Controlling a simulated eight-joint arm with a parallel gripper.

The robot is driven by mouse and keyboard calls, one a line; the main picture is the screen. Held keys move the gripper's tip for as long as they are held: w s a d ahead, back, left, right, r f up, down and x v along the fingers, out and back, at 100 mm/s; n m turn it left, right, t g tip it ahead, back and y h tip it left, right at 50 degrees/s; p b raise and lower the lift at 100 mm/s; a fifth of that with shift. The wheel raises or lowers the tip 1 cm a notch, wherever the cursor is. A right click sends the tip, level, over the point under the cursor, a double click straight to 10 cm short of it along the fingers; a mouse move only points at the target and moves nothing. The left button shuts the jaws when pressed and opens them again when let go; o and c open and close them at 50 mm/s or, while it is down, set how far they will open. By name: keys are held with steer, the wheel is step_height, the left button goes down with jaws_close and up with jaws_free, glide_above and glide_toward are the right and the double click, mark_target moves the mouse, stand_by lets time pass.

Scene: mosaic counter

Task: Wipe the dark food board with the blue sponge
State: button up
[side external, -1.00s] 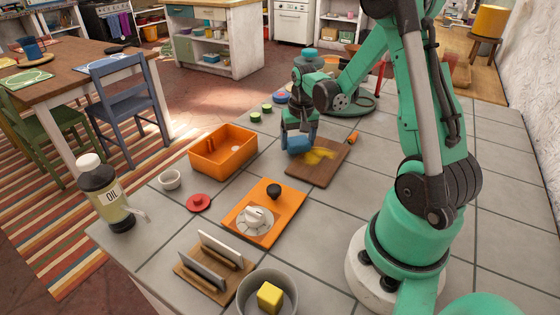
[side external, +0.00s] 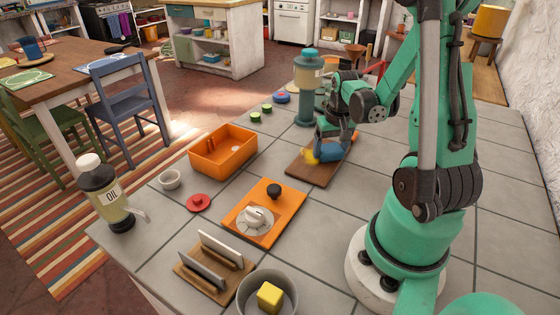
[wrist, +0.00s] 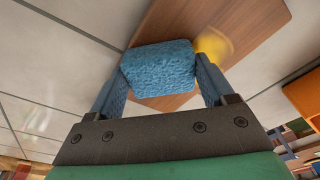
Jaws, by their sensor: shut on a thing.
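The dark food board (side external: 318,174) is a brown slab lying flat on the tiled counter; it also shows in the wrist view (wrist: 250,20). My gripper (side external: 330,144) is over its far part, shut on the blue sponge (wrist: 160,68), with one blue finger on each side. In the side view the sponge (side external: 331,154) is low at the board, but I cannot tell whether it touches. A yellow smear (side external: 309,157) shows just left of the sponge, and beside it in the wrist view (wrist: 213,43). Part of the smear may be hidden.
An orange bin (side external: 222,150) stands left of the board. An orange plate with a dial (side external: 262,222) lies in front. A teal-topped canister (side external: 305,88) stands behind. An oil bottle (side external: 104,195) is at the left edge. The tiles right of the board are clear.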

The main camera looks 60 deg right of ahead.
steer(key=shift+s, duration=2.1)
steer(key=shift+w, duration=6.1)
step_height(320, 180, up, 8)
steer(key=w+a+r+n, duration=0.2)
steer(key=a+n, duration=0.1)
steer(key=a, duration=0.4)
steer(key=w+a+r+n, duration=0.2)
steer(key=a+r+n, duration=0.1)
steer(key=a, duration=0.4)
steer(key=w+a+r+n+y, duration=0.1)
steer(key=a+r+n, duration=0.2)
steer(key=a, duration=0.4)
steer(key=shift+w+a+r, duration=0.25)
steer(key=shift+w+a, duration=0.1)
steer(key=shift+w, duration=0.05)
